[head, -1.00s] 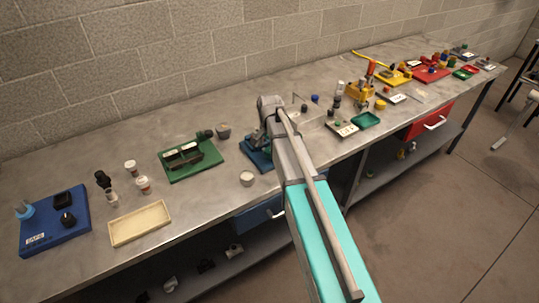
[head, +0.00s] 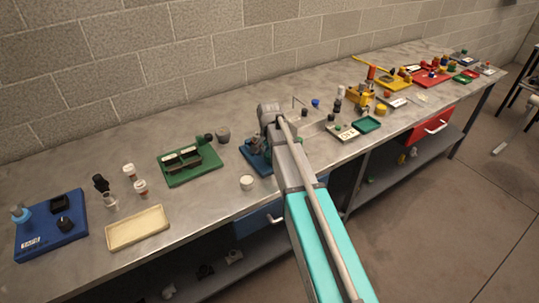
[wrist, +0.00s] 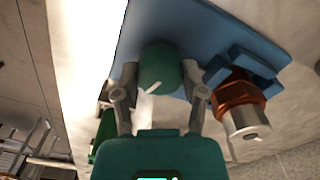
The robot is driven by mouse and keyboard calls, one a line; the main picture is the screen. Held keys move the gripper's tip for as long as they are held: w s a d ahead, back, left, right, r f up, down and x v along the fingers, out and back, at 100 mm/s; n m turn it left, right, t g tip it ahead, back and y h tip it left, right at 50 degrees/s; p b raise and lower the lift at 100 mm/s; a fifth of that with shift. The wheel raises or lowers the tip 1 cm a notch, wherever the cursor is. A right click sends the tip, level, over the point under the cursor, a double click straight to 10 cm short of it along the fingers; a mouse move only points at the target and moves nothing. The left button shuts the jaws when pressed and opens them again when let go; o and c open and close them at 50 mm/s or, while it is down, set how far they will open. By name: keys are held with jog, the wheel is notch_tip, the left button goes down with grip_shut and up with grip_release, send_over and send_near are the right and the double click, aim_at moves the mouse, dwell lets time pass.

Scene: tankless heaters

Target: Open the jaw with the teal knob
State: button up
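The teal knob (wrist: 160,68) is a dark green-blue cylinder with a white pointer line, near the top middle of the wrist view. My gripper (wrist: 160,76) has one grey finger on each side of it, the tips close against its sides; it looks shut on the knob. The knob stands at a blue base plate (wrist: 215,28). Right of it, blue jaw blocks (wrist: 250,66) flank a copper-coloured fitting (wrist: 236,92) with a pale metal end. In the head view the blue plate (head: 252,158) shows partly; my arm hides the knob there.
A grey tray with a label (head: 343,133) and a yellow fixture (head: 360,97) are to the right. Bare bench (head: 215,205) lies at the front left.

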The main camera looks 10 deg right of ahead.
jog(key=c, duration=0.4)
jog(key=shift+n, duration=0.3)
jog(key=n, duration=0.7)
jog(key=shift+n, duration=0.4)
jog(key=n, duration=1)
jog(key=shift+n, duration=0.4)
